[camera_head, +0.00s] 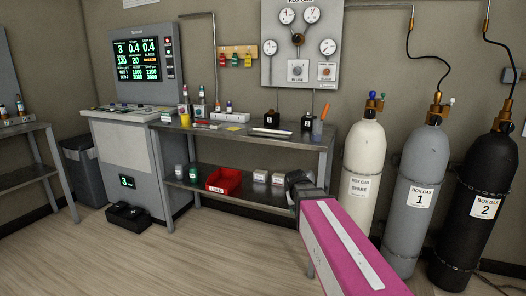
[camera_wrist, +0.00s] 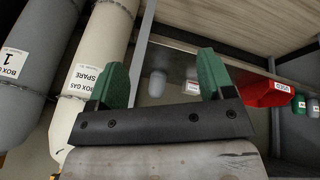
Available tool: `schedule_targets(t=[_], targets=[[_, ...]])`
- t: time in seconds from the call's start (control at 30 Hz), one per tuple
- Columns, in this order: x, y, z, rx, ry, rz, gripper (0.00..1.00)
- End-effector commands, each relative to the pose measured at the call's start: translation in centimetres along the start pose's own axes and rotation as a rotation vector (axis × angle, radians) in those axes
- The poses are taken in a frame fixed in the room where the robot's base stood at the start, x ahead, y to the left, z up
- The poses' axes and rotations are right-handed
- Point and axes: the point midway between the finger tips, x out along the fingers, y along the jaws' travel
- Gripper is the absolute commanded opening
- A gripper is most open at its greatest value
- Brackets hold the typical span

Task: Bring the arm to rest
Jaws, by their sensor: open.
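My gripper (camera_wrist: 161,68) shows in the wrist view with its two green fingertips spread apart and nothing held between them. A pale rounded object (camera_wrist: 158,83) shows beyond the gap between the fingers, apart from them. In the head view my pink arm link reaches in from the lower right, its dark far end in front of the right end of the workbench's lower shelf. I cannot make out the fingers in that view.
The metal workbench (camera_head: 285,140) stands ahead, with a red bin (camera_head: 224,181) on its lower shelf. Spare (camera_head: 364,155), grey (camera_head: 418,165) and black (camera_head: 484,190) gas cylinders stand at right, close to my arm. A console (camera_head: 126,150) stands left.

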Motion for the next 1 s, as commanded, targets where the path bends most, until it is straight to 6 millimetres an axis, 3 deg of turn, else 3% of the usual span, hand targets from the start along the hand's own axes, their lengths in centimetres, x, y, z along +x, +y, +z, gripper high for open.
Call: schedule_targets(t=[0.03,0.2,0.43,0.6,1.0], targets=[[1.3,0.2,2.5,0.003,-0.04,-0.019,0.75],[4.8,0.2,9.4,0.018,-0.162,-0.096,0.75],[7.5,-0.1,16.6,0.039,-0.287,-0.188,0.75],[8.2,-0.2,18.8,0.049,-0.326,-0.22,0.75],[8.3,-0.3,19.0,0.049,-0.33,-0.224,0.75]])
